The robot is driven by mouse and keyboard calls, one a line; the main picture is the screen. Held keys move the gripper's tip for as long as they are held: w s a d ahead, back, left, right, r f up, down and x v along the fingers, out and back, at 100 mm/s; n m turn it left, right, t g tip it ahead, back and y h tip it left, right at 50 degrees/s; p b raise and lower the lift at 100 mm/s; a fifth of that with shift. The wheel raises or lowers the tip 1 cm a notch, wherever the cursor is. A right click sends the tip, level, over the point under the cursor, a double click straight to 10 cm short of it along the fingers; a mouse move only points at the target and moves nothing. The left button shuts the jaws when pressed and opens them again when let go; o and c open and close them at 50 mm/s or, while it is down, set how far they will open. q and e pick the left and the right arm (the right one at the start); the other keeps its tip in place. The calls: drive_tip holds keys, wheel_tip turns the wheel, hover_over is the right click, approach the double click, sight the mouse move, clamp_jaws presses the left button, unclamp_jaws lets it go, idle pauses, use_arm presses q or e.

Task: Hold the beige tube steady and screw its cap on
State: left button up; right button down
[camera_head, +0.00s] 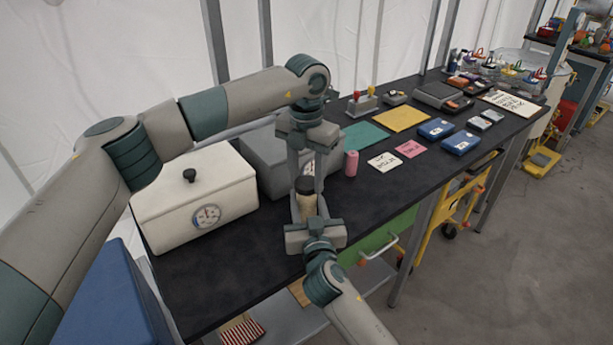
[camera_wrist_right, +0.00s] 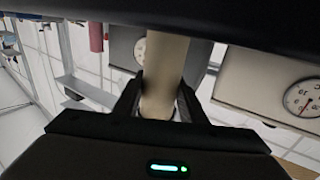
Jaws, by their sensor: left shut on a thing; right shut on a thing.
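The beige tube (camera_head: 307,204) stands upright above the front edge of the dark table, and it also shows in the right wrist view (camera_wrist_right: 166,72). My right gripper (camera_head: 309,218) comes from below and is shut on the tube; its fingers flank the tube in the right wrist view (camera_wrist_right: 159,98). A dark cap (camera_head: 305,184) is at the tube's top end. My left gripper (camera_head: 306,181) points down from above and is shut on the cap. I cannot tell whether the cap's thread is engaged. The cap is out of the right wrist view.
A white lidded box with a dial (camera_head: 195,197) and a grey box (camera_head: 262,158) stand behind and left of the tube. A pink cylinder (camera_head: 351,163) stands to the right. Cards, blue boxes and mats lie farther along the table (camera_head: 230,265). The table's front left is bare.

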use_arm(q)
drive_tip(key=o, duration=1.3)
drive_tip(key=shift+c, duration=0.2)
wheel_tip(320, 180, up, 12)
use_arm(e)
drive_tip(key=c, duration=1)
unclamp_jaws()
drive_tip(key=shift+c, duration=0.2)
drive_tip(key=shift+s+f, duration=0.1)
